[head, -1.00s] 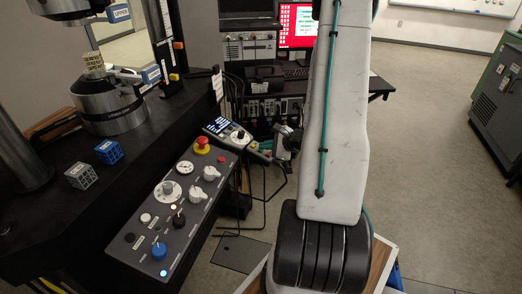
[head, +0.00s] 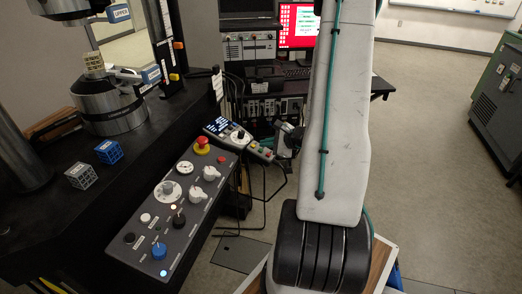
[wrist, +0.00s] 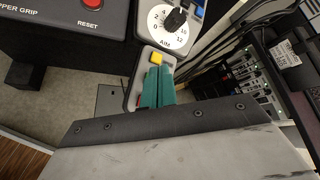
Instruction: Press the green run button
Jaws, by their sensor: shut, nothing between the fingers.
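My gripper (wrist: 159,72) is shut and empty, with its two teal fingers together over the small button box (wrist: 133,82) in the wrist view. A yellow button (wrist: 156,57) shows just beyond the fingertips, on the dial side. A bit of a red button (wrist: 139,101) shows beside the fingers. The green run button is not clear in the wrist view; the fingers may cover it. In the head view the row of small buttons (head: 261,149) lies right of the dial unit (head: 239,136), with my gripper (head: 280,147) close beside it. Contact cannot be told.
The large control panel (head: 178,215) with a red emergency knob (head: 202,144) stands left of the button box. Cables hang by the box. A bench with a computer screen (head: 298,25) is behind. Open floor (head: 430,190) lies to the right.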

